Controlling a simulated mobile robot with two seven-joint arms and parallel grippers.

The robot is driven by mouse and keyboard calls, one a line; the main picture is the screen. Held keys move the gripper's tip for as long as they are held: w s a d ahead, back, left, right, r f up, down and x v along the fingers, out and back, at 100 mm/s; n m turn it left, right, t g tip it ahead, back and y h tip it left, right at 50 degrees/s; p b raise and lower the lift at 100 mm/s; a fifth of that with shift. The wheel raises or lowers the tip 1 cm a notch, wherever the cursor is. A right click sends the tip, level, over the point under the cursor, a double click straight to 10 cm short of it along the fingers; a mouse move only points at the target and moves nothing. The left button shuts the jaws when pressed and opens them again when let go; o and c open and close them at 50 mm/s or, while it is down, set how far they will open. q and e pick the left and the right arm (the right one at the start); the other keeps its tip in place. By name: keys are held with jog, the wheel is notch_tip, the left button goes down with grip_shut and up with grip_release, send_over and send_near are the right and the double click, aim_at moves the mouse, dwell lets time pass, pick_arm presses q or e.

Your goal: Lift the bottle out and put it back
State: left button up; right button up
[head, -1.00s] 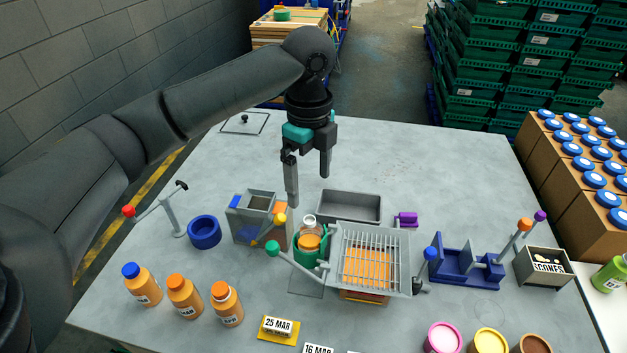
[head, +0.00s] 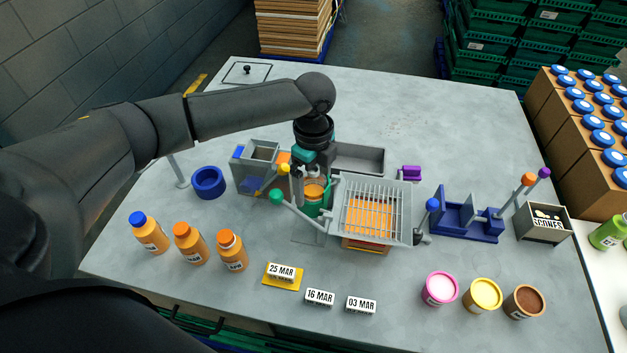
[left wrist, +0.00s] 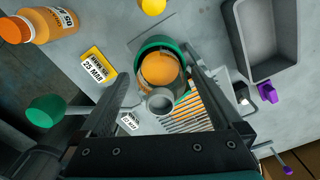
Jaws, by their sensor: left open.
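The bottle (head: 314,190) holds orange liquid and stands in a green ring-shaped holder (head: 312,209) in the middle of the table. In the left wrist view the clear bottle (left wrist: 159,72) points its neck towards the camera, inside the green holder (left wrist: 150,44). My left gripper (head: 312,180) is low over the bottle, partly hiding it in the head view. In the left wrist view its open fingers (left wrist: 160,74) lie on either side of the bottle. Contact with the bottle cannot be told. My right gripper is not in view.
A wire grid (head: 374,212) over an orange block stands right of the holder. A grey tray (head: 358,159) lies behind. A grey bin (head: 256,170) and blue ring (head: 208,182) are left. Orange bottles (head: 190,244) and date blocks (head: 320,297) stand in front.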

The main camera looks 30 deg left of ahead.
pick_arm(q)
jog(key=shift+f, duration=0.15)
jog(key=shift+c, duration=0.2)
grip_shut()
dwell(0.6)
jog(key=shift+a+p, duration=0.2)
jog(key=shift+p, duration=0.25)
dwell(0.6)
jog(key=shift+o, duration=0.2)
grip_release()
